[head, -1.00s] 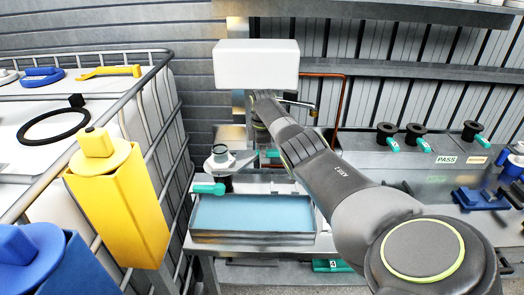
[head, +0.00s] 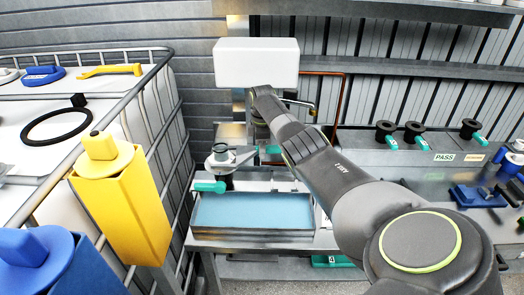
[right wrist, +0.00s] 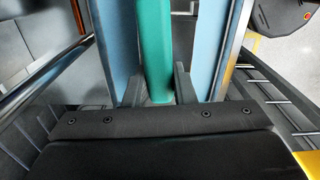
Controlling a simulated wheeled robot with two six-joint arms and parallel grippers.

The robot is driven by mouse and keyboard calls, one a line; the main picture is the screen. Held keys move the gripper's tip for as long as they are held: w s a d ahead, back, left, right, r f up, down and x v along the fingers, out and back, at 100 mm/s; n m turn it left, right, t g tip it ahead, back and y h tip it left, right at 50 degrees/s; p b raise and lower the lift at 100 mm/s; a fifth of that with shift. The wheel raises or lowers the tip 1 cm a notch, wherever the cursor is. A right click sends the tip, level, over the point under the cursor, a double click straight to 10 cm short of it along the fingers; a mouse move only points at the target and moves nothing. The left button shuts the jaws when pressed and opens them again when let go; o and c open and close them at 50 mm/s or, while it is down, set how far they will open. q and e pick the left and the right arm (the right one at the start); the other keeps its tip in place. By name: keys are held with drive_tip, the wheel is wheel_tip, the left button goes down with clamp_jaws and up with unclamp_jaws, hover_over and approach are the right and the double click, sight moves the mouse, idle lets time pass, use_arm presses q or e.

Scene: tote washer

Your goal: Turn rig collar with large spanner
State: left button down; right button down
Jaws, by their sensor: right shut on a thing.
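The rig collar (head: 221,158) is a grey round fitting on a dark stem behind the blue-topped tray, with a pale flange at its right. A teal bar (head: 272,149), apparently the large spanner's handle, shows just right of it, partly behind my right arm. In the right wrist view my right gripper (right wrist: 158,84) is shut on this long teal bar, which runs up between its fingers. In the head view my forearm hides most of the gripper. I cannot tell whether the spanner's head sits around the collar. My left gripper is not in view.
A shallow tray (head: 255,236) with a light blue surface stands in front of the rig, with a teal lever (head: 210,187) at its left. A white box (head: 256,64) is above.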

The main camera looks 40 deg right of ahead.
drive_tip(key=shift+r, duration=5.15)
drive_tip(key=shift+w+d+f, duration=0.1)
drive_tip(key=shift+w+f, duration=0.05)
drive_tip(key=shift+f, duration=0.25)
drive_tip(key=shift+w+d+f, duration=0.1)
drive_tip(key=shift+f, duration=0.3)
drive_tip(key=shift+n, duration=0.3)
drive_tip(key=shift+f, duration=0.15)
drive_tip(key=shift+f, duration=0.6)
